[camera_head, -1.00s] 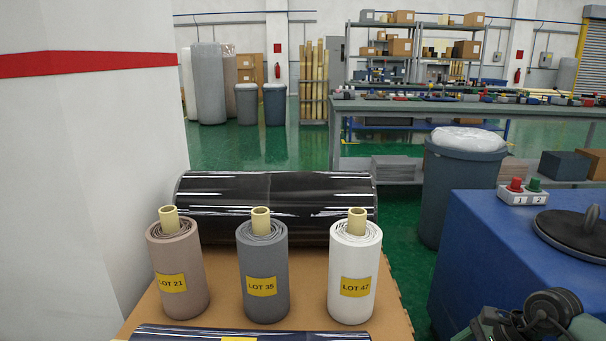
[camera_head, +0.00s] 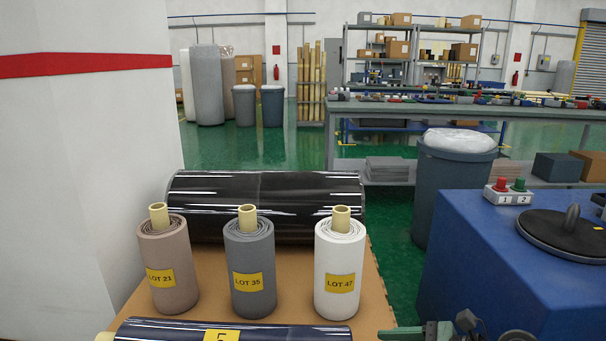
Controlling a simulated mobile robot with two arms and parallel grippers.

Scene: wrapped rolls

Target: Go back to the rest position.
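Three wrapped rolls stand upright on the brown board (camera_head: 370,290): a taupe roll with LOT 21 (camera_head: 168,265), a grey roll with LOT 35 (camera_head: 250,270) and a white roll with LOT 47 (camera_head: 340,270). Each has a pale core tube sticking out of its top. My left gripper is not in view. Part of my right arm (camera_head: 432,330) shows at the bottom edge, right of the board and apart from the rolls. It is cut off by the frame, and I cannot make out whether its gripper is open or shut.
A large black roll (camera_head: 265,195) lies behind the upright rolls. A dark blue roll (camera_head: 170,330) lies in front, partly cut off. A white pillar (camera_head: 80,180) is left.

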